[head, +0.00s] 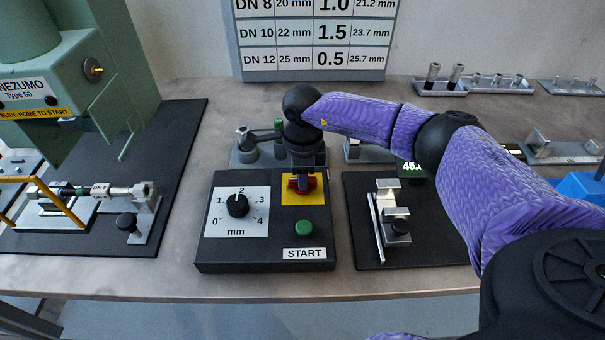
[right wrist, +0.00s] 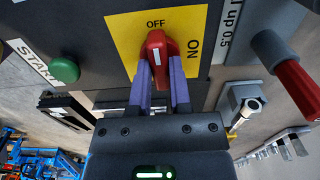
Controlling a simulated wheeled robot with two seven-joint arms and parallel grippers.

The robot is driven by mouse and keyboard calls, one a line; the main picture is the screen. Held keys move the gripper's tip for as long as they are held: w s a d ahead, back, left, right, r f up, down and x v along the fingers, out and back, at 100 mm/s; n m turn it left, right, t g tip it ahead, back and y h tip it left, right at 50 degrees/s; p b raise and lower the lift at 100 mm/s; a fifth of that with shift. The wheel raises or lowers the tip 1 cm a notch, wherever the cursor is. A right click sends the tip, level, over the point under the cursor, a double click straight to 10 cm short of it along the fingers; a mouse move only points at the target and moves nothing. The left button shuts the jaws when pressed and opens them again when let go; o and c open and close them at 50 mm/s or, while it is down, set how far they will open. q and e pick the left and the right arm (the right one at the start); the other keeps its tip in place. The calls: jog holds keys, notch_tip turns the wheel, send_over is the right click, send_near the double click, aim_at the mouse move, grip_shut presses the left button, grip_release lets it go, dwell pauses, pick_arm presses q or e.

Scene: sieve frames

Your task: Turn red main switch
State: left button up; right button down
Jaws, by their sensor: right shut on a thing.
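The red main switch (head: 301,184) sits on a yellow plate (head: 318,194) on the black control box (head: 262,257). In the right wrist view the red handle (right wrist: 155,42) has a white line that points roughly at the OFF label (right wrist: 155,23). The ON label (right wrist: 195,48) is to its right. My right gripper (head: 302,172) comes down on the switch from above. In the right wrist view its two fingers (right wrist: 161,66) are shut on the handle, one on each side. My left gripper is not in view.
The box also bears a green START button (head: 304,228) and a black dial (head: 237,205) on a 0–4 mm scale. A green press (head: 100,75) stands at the left. A black mat with a metal fixture (head: 390,215) lies right of the box.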

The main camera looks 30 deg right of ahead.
jog(key=c, duration=0.7)
grip_release()
jog(key=shift+o, duration=0.7)
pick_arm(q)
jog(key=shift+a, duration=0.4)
pick_arm(e)
jog(key=shift+r, duration=0.1)
notch_tip(320, 180, up, 9)
jog(key=shift+f+p, duration=0.1)
jog(key=shift+p, duration=0.6)
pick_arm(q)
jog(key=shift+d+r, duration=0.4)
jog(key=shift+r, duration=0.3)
pick_arm(e)
jog(key=shift+r, duration=0.5)
